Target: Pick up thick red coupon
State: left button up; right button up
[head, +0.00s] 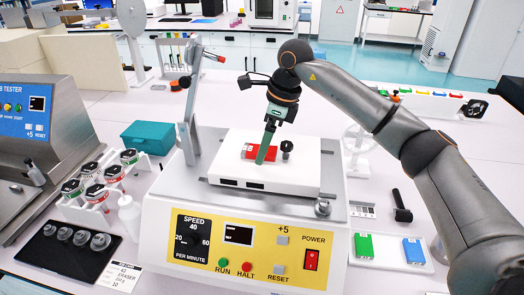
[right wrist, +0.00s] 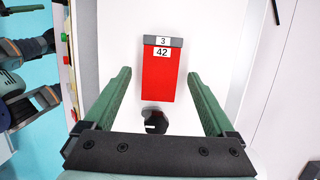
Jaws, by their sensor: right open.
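The thick red coupon (head: 257,153) lies on the white block on top of the yellow-fronted tester. In the right wrist view the coupon (right wrist: 158,78) is a red rectangle with a grey end and labels "3" and "42". My right gripper (head: 264,160) is above the white block, and its green fingers hide part of the coupon in the head view. In the right wrist view the right gripper (right wrist: 158,75) is open, with one finger on each side of the coupon's line and clear gaps to both.
A black knob (head: 287,147) stands beside the coupon; it also shows in the right wrist view (right wrist: 155,121). An upright metal arm (head: 188,105) rises left of the white block (head: 225,170). Green (head: 364,246) and blue (head: 413,251) coupons lie in a tray at right.

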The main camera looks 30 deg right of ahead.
jog(key=shift+f, duration=0.1)
grip_shut()
dwell(0.7)
